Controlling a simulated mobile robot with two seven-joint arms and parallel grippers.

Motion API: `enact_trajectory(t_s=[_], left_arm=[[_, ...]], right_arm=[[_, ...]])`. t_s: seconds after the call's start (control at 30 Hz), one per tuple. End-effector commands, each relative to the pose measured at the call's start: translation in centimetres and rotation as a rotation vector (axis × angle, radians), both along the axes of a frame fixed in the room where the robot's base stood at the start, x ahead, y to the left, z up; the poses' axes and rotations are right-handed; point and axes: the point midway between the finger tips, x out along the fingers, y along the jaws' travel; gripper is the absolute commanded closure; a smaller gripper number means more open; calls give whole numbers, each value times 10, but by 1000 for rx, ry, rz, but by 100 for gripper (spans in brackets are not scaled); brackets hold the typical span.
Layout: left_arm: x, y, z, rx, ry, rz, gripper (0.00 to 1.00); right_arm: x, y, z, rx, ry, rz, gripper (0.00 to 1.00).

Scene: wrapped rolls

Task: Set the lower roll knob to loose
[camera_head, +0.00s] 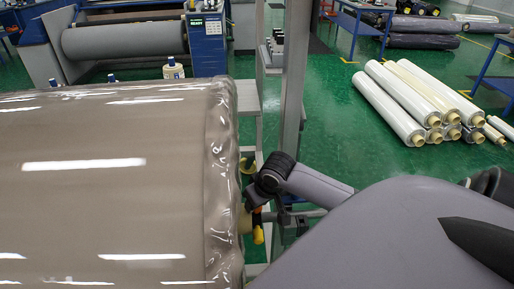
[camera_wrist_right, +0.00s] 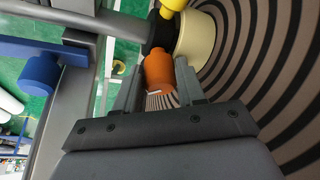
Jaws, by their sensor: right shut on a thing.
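The orange knob (camera_wrist_right: 160,72) sits between the two fingers of my right gripper (camera_wrist_right: 159,68) in the right wrist view, and the gripper is shut on it. A black hub (camera_wrist_right: 160,32) and a yellow piece (camera_wrist_right: 172,4) adjoin the knob. A cream roll core (camera_wrist_right: 197,38) stands beside them, against the striped spiral end of a roll (camera_wrist_right: 275,75). In the head view a yellow-orange part (camera_head: 257,234) shows low at the roll's end, and my right arm reaches there from the right. The gripper fingers are not clear there. My left gripper is not in view.
A large plastic-wrapped brown roll (camera_head: 110,190) fills the left of the head view. A grey upright post (camera_head: 292,80) stands beside its end. White rolls (camera_head: 410,100) are stacked on the green floor at right. A blue part (camera_wrist_right: 40,72) shows left in the wrist view.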

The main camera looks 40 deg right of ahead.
Motion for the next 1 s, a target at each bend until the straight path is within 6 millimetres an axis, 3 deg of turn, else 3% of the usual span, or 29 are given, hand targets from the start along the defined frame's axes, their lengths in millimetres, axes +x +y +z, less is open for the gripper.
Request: enact_trajectory(t_s=[1.0], left_arm=[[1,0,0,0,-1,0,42]], right_arm=[[2,-5,1,0,0,947,92]])
